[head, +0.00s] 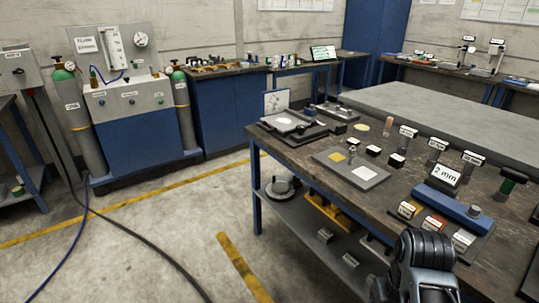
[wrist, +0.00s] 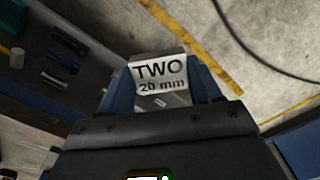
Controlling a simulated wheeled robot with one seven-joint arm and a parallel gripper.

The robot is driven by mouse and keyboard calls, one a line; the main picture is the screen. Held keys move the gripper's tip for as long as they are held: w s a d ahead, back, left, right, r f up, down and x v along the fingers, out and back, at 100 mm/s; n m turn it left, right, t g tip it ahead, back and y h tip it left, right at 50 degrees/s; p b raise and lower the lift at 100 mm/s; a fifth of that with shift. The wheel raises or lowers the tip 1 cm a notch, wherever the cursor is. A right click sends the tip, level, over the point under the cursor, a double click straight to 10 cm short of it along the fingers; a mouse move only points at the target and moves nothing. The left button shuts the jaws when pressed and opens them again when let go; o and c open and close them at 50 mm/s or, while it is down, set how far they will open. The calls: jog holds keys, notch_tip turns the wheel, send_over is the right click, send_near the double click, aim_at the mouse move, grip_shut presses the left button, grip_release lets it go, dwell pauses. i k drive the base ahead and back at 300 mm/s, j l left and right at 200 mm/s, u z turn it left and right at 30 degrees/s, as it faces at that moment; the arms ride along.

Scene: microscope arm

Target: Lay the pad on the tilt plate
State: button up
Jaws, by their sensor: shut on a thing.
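My gripper (wrist: 160,90) is shut on a grey block (wrist: 160,102) with a white label reading "TWO 20 mm", between its two blue fingers in the wrist view. In the head view only a dark part of my arm shows at the bottom right; the held block is not visible there. I cannot tell which of these is the tilt plate or which thing is the pad.
A lower shelf (head: 305,226) holds parts. Open floor lies left, with cables across it.

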aim_at(291, 119)
jog(key=i+j+u, duration=0.7)
jog(key=i+u, duration=0.2)
jog(key=i+j+u, duration=0.15)
jog(key=i+u, duration=0.25)
jog(key=i+j+z, duration=0.2)
jog(key=i, duration=0.3)
jog(key=i+j+z, duration=0.2)
jog(key=i, duration=0.35)
jog(key=i+j+z, duration=0.2)
jog(key=i, duration=0.3)
jog(key=i+j+z, duration=0.2)
jog(key=z, duration=0.2)
jog(key=i+j+z, duration=0.65)
jog(key=z, duration=0.2)
jog(key=i+j+z, duration=0.15)
jog(key=j+z, duration=0.25)
jog(key=j, duration=0.15)
